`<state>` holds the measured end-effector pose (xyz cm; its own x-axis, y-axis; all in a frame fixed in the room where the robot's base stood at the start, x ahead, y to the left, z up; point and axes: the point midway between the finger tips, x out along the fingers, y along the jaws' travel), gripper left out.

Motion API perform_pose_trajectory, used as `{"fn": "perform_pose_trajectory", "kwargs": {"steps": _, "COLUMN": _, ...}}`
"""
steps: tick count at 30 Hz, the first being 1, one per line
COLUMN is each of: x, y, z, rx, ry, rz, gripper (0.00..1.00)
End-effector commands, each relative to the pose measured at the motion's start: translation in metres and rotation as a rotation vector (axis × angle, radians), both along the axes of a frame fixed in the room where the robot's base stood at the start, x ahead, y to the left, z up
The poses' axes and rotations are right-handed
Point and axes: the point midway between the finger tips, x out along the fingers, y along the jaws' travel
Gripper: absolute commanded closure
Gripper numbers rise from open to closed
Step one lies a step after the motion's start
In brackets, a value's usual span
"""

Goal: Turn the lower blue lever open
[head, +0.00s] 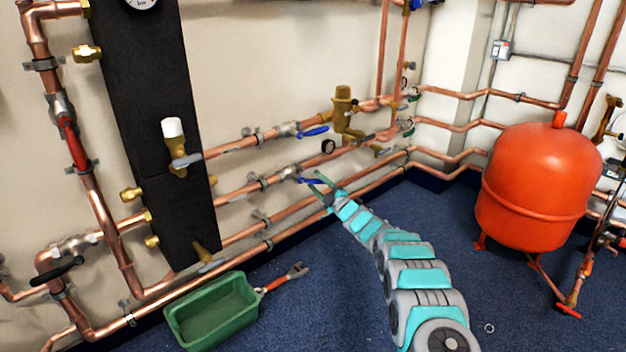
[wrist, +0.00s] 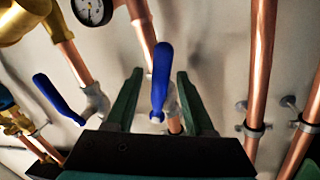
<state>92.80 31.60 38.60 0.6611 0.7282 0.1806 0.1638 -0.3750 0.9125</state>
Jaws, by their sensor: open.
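The lower blue lever (head: 309,181) sits on a valve in the lower copper pipe run along the wall. My gripper (head: 320,184) is right at it, with green fingers. In the wrist view, my gripper (wrist: 160,73) is open and the blue lever (wrist: 162,75) stands between its two fingers, with visible gaps on both sides. Part of the lever's valve shows behind it. The upper blue lever (head: 312,132) is on the pipe above; another blue lever (wrist: 57,97) shows outside the left finger in the wrist view.
Copper pipes (wrist: 262,70) run close to the right finger. A brass fitting (head: 343,105) and a gauge (head: 328,147) are near the levers. A green bin (head: 212,315) and a wrench (head: 283,278) lie on the floor; a red tank (head: 540,185) stands right.

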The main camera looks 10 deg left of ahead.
Motion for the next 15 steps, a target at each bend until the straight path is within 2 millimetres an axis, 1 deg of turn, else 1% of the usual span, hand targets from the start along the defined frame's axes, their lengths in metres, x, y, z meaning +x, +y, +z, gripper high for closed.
{"fn": "perform_pose_trajectory", "kwargs": {"steps": 6, "x": -0.015, "y": -0.017, "z": -0.004, "rx": 0.0, "ry": 0.003, "rz": -0.002, "gripper": 0.47}}
{"fn": "perform_pose_trajectory", "kwargs": {"steps": 10, "x": -0.022, "y": -0.024, "z": -0.006, "rx": 0.0, "ry": 0.001, "rz": 0.001, "gripper": 0.47}}
{"fn": "perform_pose_trajectory", "kwargs": {"steps": 15, "x": -0.027, "y": -0.029, "z": -0.007, "rx": 0.0, "ry": 0.0, "rz": 0.001, "gripper": 0.47}}
